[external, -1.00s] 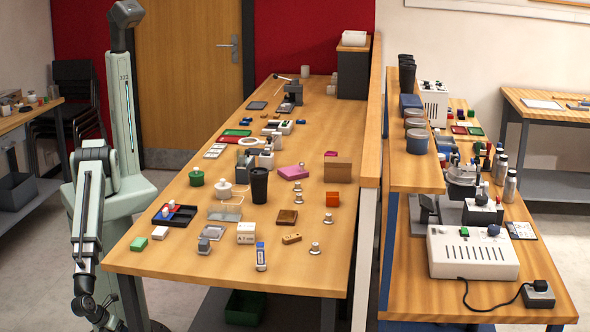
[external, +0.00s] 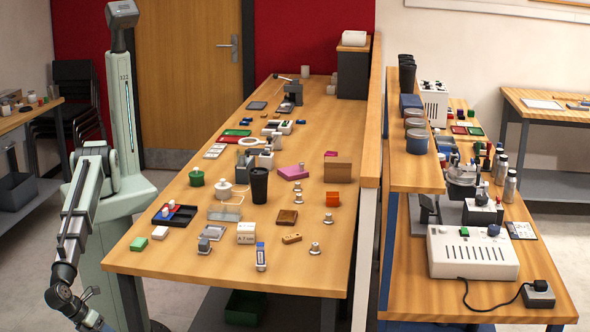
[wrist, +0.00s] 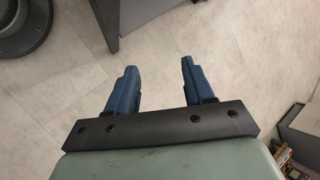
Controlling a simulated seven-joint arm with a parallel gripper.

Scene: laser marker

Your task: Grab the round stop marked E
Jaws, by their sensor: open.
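Small round silver stops with flanged bases stand on the long wooden table. One stop (external: 314,248) is near the front right, another stop (external: 328,219) is behind it, and more small ones (external: 298,198) stand farther back. No letter E can be read on any of them at this size. My gripper (wrist: 160,66) shows in the wrist view with its two blue fingers apart and nothing between them, over bare floor. In the external view it is low at the bottom left, beside and below the table's front left corner, far from the stops.
The table (external: 190,262) is crowded with a black cup (external: 259,186), a white block (external: 246,233), a brown piece (external: 291,238), an orange block (external: 332,199) and a blue-topped bottle (external: 261,257).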

